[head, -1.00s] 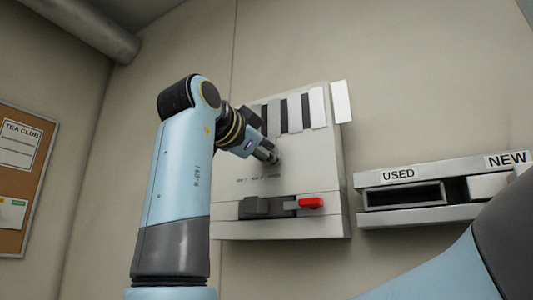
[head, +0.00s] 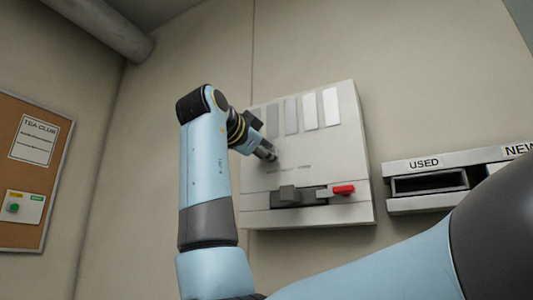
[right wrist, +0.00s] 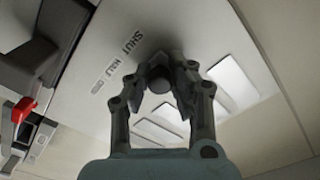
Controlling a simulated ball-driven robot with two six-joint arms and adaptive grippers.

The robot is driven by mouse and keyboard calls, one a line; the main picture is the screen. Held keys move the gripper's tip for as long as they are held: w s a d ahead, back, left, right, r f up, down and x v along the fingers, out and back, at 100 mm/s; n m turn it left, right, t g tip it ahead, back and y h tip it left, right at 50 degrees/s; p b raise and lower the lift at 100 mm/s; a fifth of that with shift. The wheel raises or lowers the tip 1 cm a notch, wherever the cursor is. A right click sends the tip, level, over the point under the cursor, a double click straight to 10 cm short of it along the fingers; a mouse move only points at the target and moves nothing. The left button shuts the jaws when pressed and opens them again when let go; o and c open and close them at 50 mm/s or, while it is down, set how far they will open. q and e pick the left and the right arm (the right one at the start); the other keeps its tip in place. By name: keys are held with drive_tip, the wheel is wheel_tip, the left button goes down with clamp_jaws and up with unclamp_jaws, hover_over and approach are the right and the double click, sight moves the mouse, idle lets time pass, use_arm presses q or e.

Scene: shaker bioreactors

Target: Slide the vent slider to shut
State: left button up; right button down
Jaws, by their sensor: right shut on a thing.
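The vent panel (head: 345,150) is a pale wall box with several upright slats (head: 330,108), which cover their openings with no dark gaps showing. My right gripper (head: 270,155) is at the panel below the slats, near the left end of the row of small labels. In the right wrist view, my right gripper (right wrist: 160,82) is shut around the vent slider's round dark knob (right wrist: 160,80), mostly hidden by the fingers. The knob is nearest the SHUT label (right wrist: 130,42); HALF and OPEN lie further off. My left gripper is not in view.
Below the labels is a dark recessed latch (head: 290,195) with a red handle (head: 343,189). A wall holder marked USED and NEW (head: 428,182) is to the right. A cork board (head: 30,170) hangs at the left.

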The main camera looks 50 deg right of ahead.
drive_tip(key=c, duration=1.5)
unclamp_jaws()
drive_tip(key=shift+w, duration=0.1)
drive_tip(key=shift+o, duration=0.9)
drive_tip(key=shift+w+a, duration=0.15)
drive_tip(key=shift+o, duration=0.9)
drive_tip(key=shift+w+a, duration=0.1)
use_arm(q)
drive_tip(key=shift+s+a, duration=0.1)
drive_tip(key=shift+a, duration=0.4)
use_arm(e)
drive_tip(key=v, duration=0.7)
drive_tip(key=shift+a, duration=0.2)
